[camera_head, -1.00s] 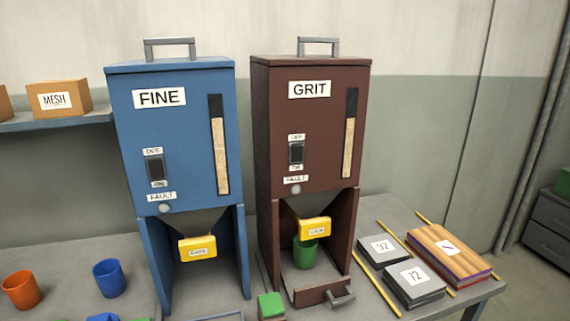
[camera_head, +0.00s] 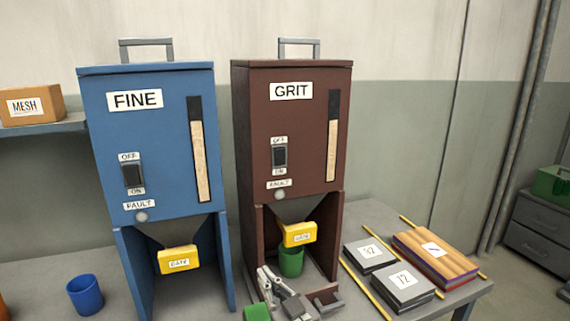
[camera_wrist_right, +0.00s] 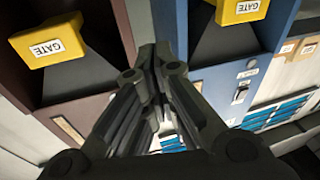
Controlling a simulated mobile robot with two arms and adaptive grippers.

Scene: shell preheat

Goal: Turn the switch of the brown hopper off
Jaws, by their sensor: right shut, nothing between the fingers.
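The brown hopper (camera_head: 300,110), labelled GRIT, stands upright on the table. Its dark switch (camera_head: 279,156) sits on the front between an OFF label above and an ON label below; I cannot tell which way it is tipped. My right gripper (camera_head: 266,277) is low in front of the brown hopper, well below the switch and apart from it. In the right wrist view its fingers (camera_wrist_right: 152,62) are together and empty. The brown hopper (camera_wrist_right: 75,110) shows at the left there, with its yellow gate (camera_wrist_right: 48,40); its switch is not seen. My left gripper is not in view.
The blue hopper (camera_head: 150,100), labelled FINE, stands to the left with its own switch (camera_head: 133,175). A green cup (camera_head: 291,262) stands under the brown hopper's yellow gate (camera_head: 299,233). Dark blocks (camera_head: 402,286) and a wooden stack (camera_head: 437,252) lie to the right.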

